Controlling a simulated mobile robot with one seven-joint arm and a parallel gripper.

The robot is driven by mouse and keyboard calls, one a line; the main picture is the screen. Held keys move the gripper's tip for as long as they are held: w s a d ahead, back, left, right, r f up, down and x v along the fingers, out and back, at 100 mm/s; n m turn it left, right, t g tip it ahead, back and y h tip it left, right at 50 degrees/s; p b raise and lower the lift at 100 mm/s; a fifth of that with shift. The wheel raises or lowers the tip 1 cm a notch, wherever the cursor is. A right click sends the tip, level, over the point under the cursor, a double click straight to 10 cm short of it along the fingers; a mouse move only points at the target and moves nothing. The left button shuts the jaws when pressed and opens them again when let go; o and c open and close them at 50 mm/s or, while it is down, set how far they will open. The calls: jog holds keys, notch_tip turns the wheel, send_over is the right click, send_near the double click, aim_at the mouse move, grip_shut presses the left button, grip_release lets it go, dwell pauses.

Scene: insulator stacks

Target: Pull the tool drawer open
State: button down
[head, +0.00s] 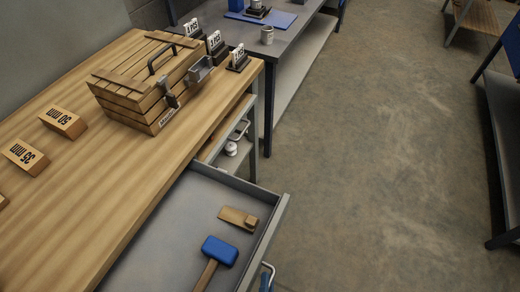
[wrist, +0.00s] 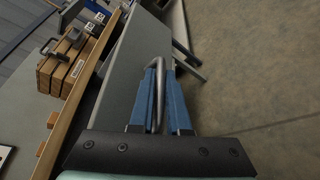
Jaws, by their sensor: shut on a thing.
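The tool drawer (head: 180,215) stands pulled out from under the wooden bench, its grey inside open to view. In it lie a blue-headed mallet (head: 220,250) and a small wooden piece with a block on it (head: 239,218). The drawer's metal handle (wrist: 159,105) shows in the wrist view, running between the blue fingers of my gripper (wrist: 163,70). My gripper is shut on this handle. In the head view only a little of my gripper (head: 266,281) shows at the bottom edge, outside the drawer front.
A wooden crate (head: 140,95) with a latch stands on the bench (head: 75,165), near several number cards and labelled wooden blocks (head: 63,122). Another drawer or shelf (head: 235,135) with a white item is beyond. The concrete floor (head: 390,160) to the right is clear.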

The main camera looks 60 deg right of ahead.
jog(key=c, duration=0.9)
grip_release()
jog(key=b+v, duration=0.1)
jog(key=v, duration=1.2)
jog(key=shift+a, duration=0.1)
